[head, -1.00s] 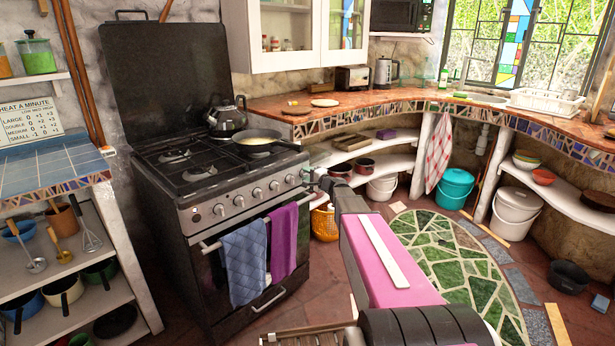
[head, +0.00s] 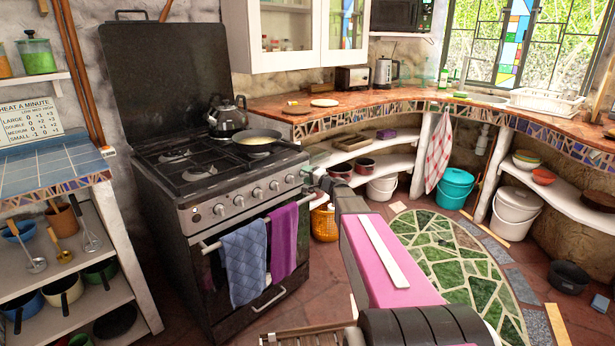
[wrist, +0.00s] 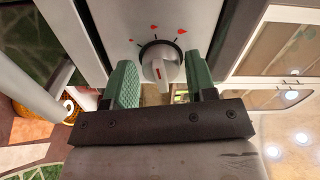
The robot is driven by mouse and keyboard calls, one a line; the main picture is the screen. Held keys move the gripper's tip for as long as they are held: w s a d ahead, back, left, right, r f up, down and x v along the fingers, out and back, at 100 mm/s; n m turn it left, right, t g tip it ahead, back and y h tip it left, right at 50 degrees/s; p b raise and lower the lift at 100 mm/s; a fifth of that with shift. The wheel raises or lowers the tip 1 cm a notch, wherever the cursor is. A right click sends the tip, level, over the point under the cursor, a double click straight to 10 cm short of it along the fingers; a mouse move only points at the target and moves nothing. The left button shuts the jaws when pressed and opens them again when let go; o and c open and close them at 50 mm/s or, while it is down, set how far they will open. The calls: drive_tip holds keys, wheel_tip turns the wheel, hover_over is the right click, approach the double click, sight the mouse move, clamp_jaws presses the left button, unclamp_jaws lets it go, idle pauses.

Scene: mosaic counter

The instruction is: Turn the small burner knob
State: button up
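The stove (head: 190,215) stands at the left with a row of round metal knobs along its front panel (head: 265,193). My gripper (head: 311,174) is at the right end of that panel. In the wrist view one silver knob (wrist: 160,66) with a red line sits between the two green fingertips of my gripper (wrist: 162,75). Red flame marks of different sizes surround its dark ring. A gap shows on each side of the knob, so the fingers are open and appear not to touch it. The head view shows this knob poorly, near the gripper.
A pan (head: 258,141) and a kettle (head: 227,116) stand on the stove. Blue (head: 244,262) and purple (head: 283,242) towels hang on the oven handle. A sign (head: 30,122) with burner-size words hangs at the left. An orange basket (head: 324,222) stands right of the stove.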

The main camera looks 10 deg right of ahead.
drive_tip(key=shift+o, duration=0.6)
drive_tip(key=v, duration=1)
drive_tip(key=shift+s+d, duration=0.2)
drive_tip(key=shift+s, duration=0.15)
clamp_jaws()
idle(1.1)
